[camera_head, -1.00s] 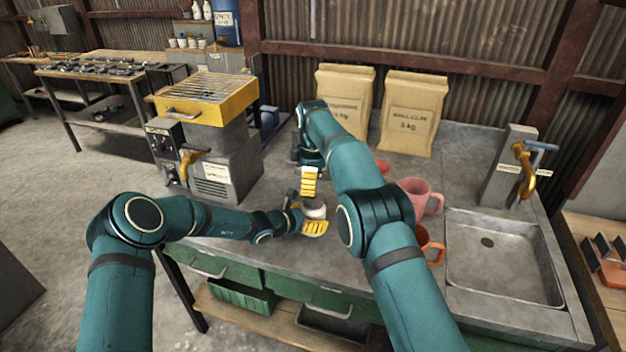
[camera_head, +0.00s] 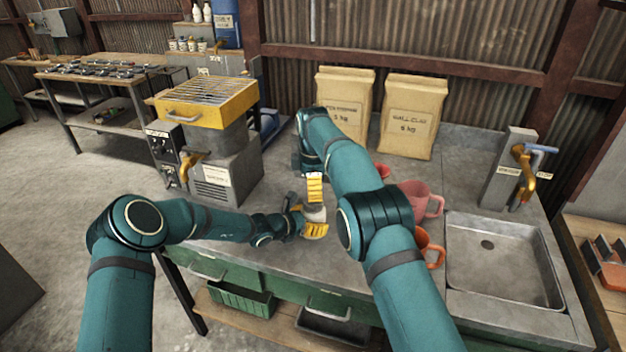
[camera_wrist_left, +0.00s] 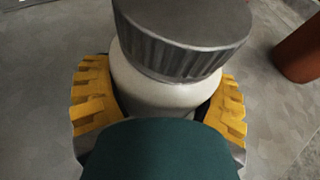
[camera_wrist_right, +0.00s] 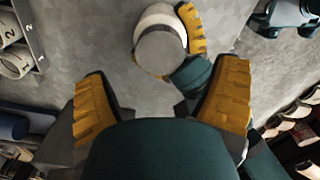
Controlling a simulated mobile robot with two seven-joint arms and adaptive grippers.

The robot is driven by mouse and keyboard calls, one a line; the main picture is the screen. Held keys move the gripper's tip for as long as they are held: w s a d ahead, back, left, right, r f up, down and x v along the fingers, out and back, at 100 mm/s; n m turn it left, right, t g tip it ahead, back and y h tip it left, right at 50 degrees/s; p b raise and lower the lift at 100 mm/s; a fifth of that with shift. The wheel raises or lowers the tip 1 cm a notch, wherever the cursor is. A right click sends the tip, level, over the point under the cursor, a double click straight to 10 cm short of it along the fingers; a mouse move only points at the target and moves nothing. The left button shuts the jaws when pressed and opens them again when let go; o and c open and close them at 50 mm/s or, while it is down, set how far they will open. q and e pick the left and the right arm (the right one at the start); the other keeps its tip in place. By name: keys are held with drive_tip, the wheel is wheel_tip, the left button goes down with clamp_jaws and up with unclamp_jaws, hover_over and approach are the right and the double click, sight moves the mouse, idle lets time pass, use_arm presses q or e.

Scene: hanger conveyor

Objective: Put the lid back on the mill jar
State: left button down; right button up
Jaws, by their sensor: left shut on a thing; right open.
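The jar (camera_wrist_left: 165,92) is white, and my left gripper (camera_head: 312,228) is shut on it, a yellow finger on each side in the left wrist view. The grey ribbed lid (camera_wrist_left: 185,35) rests on top of the jar. It looks slightly tilted against the jar in that view, and I cannot tell whether it is fully seated. My right gripper (camera_wrist_right: 165,75) is open and empty, its fingers apart. The right wrist view looks down on the lid (camera_wrist_right: 160,50), beyond the fingertips, with the jar's white side showing past its edge. In the head view the right fingers are just above the jar.
A pink mug (camera_head: 418,192) and an orange mug (camera_head: 427,247) stand right of my right arm. A sink (camera_head: 505,262) is farther right. A grey machine with a yellow slatted top (camera_head: 208,105) stands at left. Two paper bags (camera_head: 410,115) stand at the back. The bench between is clear.

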sight(313, 217)
drive_tip(key=shift+f, duration=2.45)
drive_tip(key=shift+c, duration=0.4)
drive_tip(key=c, duration=1.2)
drive_tip(key=m, duration=0.6)
drive_tip(key=shift+m, duration=0.3)
drive_tip(key=o, duration=1.3)
